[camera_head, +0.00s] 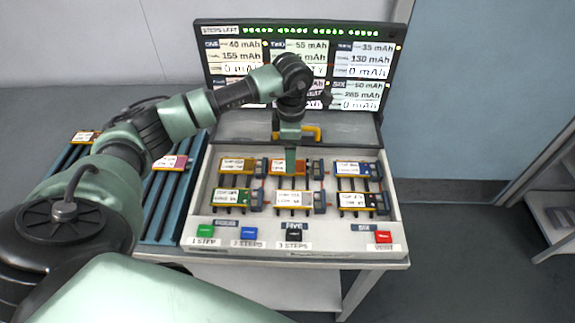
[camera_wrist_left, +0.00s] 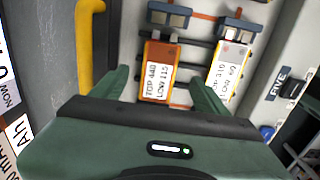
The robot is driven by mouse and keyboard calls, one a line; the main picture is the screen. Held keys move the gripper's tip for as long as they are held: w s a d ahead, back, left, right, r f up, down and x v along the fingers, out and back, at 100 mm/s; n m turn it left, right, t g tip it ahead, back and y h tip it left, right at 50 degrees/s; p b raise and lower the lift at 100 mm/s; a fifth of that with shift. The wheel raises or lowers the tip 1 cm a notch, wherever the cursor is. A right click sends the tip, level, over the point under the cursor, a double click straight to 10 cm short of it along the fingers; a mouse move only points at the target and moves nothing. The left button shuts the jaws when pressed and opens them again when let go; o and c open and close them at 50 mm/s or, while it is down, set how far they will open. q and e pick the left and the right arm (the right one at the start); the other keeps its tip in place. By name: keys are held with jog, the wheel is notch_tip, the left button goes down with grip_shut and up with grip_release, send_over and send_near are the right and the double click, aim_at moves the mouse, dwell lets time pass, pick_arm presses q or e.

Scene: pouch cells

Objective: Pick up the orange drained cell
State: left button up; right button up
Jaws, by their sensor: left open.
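The orange cell (camera_head: 279,168) lies in the top middle bay of the grey tester. It has a white label, and in the left wrist view the orange cell (camera_wrist_left: 154,94) reads about TOP 440, LOW 115. My left gripper (camera_head: 290,160) points down over it and hides part of it in the head view. In the left wrist view my left gripper (camera_wrist_left: 160,78) is open, with one finger on each side of the cell and nothing held. I cannot tell whether the fingertips are level with the cell. My right gripper is not in view.
A white-grey cell (camera_wrist_left: 229,65) lies beside it in the lower middle bay. An amber cell (camera_head: 236,164) and a blue cell (camera_head: 352,168) flank it. A yellow handle (camera_head: 313,132) stands behind. A blue rack (camera_head: 158,205) with further cells is at left.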

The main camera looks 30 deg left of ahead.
pick_arm(q)
notch_tip(320, 180, down, 4)
jog(key=shift+a+r+p, duration=0.1)
jog(key=shift+a+p, duration=0.05)
jog(key=shift+p, duration=0.2)
jog(key=c, duration=1.4)
jog(key=shift+o, duration=0.2)
